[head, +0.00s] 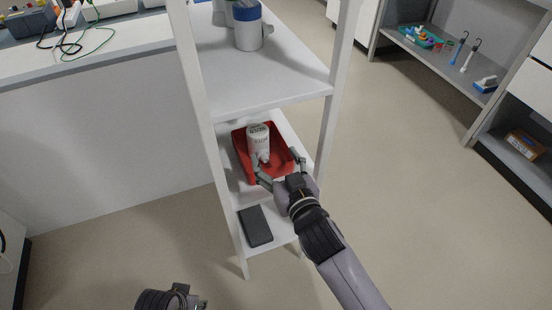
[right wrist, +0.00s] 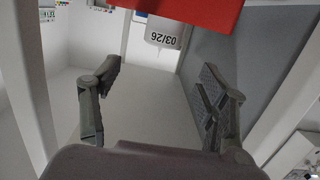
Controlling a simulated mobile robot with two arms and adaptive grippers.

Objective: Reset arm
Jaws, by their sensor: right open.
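My right gripper (head: 279,166) is open at the front of the red tray on the middle shelf of a white rack in the head view. In the right wrist view its two fingers (right wrist: 162,95) stand wide apart with nothing between them. In the right wrist view the bottle (right wrist: 165,30) shows the print "03/26" upside down, beside the red tray (right wrist: 195,10). At the bottom of the head view, part of my left arm (head: 170,298) shows; its fingers are not clear.
The white rack (head: 270,92) has uprights close on both sides of my right arm. A blue-and-white container (head: 248,28) stands on its upper shelf. A dark flat box (head: 255,226) lies on the lowest shelf. A counter with cables (head: 75,45) is at left. Open floor (head: 420,190) lies to the right.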

